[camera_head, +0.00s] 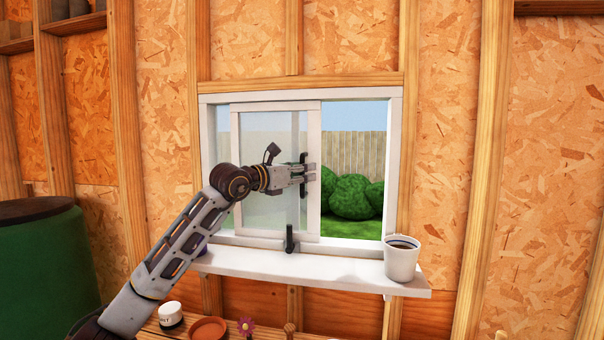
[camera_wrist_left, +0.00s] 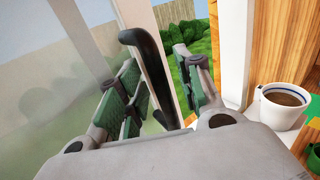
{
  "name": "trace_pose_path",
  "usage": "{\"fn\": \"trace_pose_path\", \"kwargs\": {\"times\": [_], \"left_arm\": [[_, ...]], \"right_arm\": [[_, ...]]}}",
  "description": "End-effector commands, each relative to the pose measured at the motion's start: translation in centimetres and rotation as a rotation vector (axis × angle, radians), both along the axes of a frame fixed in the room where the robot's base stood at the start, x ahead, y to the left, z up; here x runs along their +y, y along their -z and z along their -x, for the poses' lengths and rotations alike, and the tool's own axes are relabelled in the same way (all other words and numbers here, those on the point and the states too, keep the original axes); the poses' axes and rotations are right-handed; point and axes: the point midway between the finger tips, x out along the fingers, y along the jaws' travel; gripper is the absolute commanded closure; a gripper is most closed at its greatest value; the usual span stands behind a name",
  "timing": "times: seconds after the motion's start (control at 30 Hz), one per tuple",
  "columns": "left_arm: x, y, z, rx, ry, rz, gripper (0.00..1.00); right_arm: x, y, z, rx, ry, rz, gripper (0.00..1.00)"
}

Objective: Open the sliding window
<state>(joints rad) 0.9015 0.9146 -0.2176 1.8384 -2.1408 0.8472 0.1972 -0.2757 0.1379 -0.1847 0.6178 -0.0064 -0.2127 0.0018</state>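The sliding window has a white-framed pane (camera_head: 312,140) standing left of centre in its white frame (camera_head: 396,160). The right part of the opening is clear to the outside. A dark upright handle (camera_head: 303,160) is on the pane's right stile; it also shows in the left wrist view (camera_wrist_left: 150,70). My left gripper (camera_head: 308,172) is at this handle. In the left wrist view its fingers (camera_wrist_left: 163,88) are apart, one on each side of the handle, with a visible gap on the right. Contact on the left finger is unclear. My right gripper is not in view.
A white mug with dark liquid (camera_head: 402,260) stands on the right end of the white sill (camera_head: 300,268). A small dark latch (camera_head: 290,240) is at the pane's foot. Below are a white jar (camera_head: 171,318) and a terracotta saucer (camera_head: 208,329). A green barrel (camera_head: 45,265) stands left.

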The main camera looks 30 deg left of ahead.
Motion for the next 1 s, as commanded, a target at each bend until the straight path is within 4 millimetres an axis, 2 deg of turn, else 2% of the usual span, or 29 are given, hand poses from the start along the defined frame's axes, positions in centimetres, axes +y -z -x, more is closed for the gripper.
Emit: {"fn": "trace_pose_path", "kwargs": {"times": [0.1,0.37,1.0], "left_arm": [[0.0,0.0,0.0,0.0,0.0,0.0,0.65],[0.3,0.1,0.8,0.001,0.0,0.0,0.65],[1.8,0.1,5.3,0.001,-0.001,-0.001,0.65]], "right_arm": [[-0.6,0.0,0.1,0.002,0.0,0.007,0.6],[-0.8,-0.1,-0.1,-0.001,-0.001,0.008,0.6],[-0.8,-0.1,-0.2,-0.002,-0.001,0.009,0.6]]}}
